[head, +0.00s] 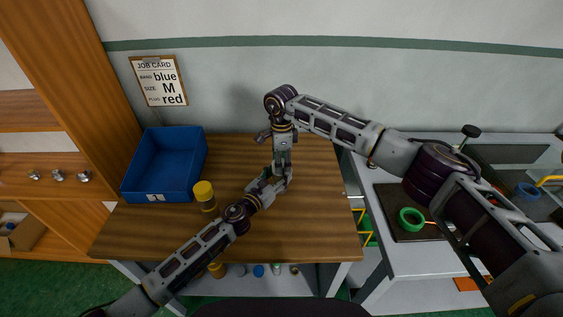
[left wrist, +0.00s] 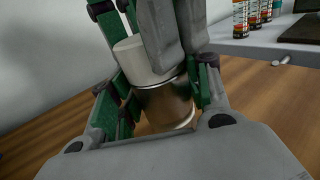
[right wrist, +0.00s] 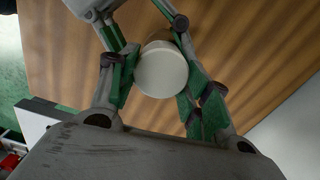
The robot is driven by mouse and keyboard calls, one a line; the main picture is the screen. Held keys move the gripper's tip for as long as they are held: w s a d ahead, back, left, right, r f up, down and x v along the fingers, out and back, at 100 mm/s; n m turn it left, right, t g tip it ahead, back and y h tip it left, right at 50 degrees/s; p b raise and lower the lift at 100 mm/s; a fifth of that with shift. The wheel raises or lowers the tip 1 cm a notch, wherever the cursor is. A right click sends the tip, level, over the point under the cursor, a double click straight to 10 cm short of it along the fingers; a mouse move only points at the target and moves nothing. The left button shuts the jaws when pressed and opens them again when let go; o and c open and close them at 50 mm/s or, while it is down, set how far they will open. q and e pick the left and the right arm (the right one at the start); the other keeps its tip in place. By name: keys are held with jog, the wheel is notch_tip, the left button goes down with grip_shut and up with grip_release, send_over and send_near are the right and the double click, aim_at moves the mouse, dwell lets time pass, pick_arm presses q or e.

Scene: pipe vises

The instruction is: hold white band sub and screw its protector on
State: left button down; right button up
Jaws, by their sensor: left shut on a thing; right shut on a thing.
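The sub (left wrist: 165,103) is a shiny brown metal cylinder, held in my left gripper (head: 268,180) above the wooden table. The white protector (left wrist: 141,60) sits at the sub's upper end, and its round white top also shows in the right wrist view (right wrist: 161,69). My right gripper (head: 281,160) reaches down from above and is shut on the white protector. Whether the threads are engaged cannot be told. In the head view the fingers mostly hide both parts.
A blue bin (head: 165,165) and a yellow-capped piece (head: 204,192) stand left on the table (head: 320,215). A job card (head: 160,81) on the wall reads blue, M, red. A bench (head: 385,270) with a green ring (head: 411,219) is at right. The table's right front is clear.

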jog(key=o, duration=1)
jog(key=shift+r, duration=2.3)
jog(key=shift+o, duration=0.6)
